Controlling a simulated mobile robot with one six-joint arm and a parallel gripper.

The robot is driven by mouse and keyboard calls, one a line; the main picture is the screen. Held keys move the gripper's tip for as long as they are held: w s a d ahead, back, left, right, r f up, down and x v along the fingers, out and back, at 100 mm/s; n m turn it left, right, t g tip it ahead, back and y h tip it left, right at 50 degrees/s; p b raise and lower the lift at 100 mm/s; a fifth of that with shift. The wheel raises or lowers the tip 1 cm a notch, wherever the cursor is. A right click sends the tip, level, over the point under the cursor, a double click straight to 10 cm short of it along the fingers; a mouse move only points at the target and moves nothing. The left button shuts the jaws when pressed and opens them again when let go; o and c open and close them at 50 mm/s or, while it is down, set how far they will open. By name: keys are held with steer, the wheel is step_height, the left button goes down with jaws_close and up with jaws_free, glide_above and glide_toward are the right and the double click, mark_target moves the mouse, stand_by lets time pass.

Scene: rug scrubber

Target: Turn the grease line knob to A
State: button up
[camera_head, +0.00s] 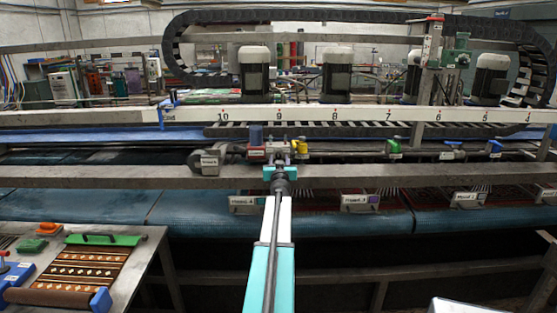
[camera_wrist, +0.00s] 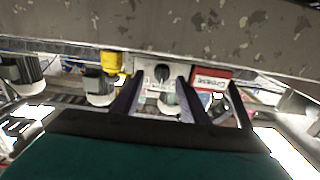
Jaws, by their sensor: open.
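The grease line knob (camera_wrist: 162,72) is a small black knob on a white plate (camera_wrist: 151,83) in the wrist view. A red box with a white label (camera_wrist: 210,79) sits to its right; it also shows in the head view (camera_head: 257,153). My gripper (camera_wrist: 183,92) is open, its dark fingers pointing toward the knob plate and red box. In the head view my gripper (camera_head: 280,170) is in front of the grey beam, below the red box and yellow fitting. It hides the knob there. I cannot make out the knob's setting or whether a finger touches it.
A yellow fitting (camera_wrist: 112,63) is beside the knob plate. A mottled grey beam (camera_wrist: 190,30) runs close to the fingers, and a long grey beam (camera_head: 120,176) crosses the head view. A workbench (camera_head: 150,250) with a rug sample stands at left.

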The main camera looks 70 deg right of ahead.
steer(key=shift+x, duration=0.95)
jaws_close()
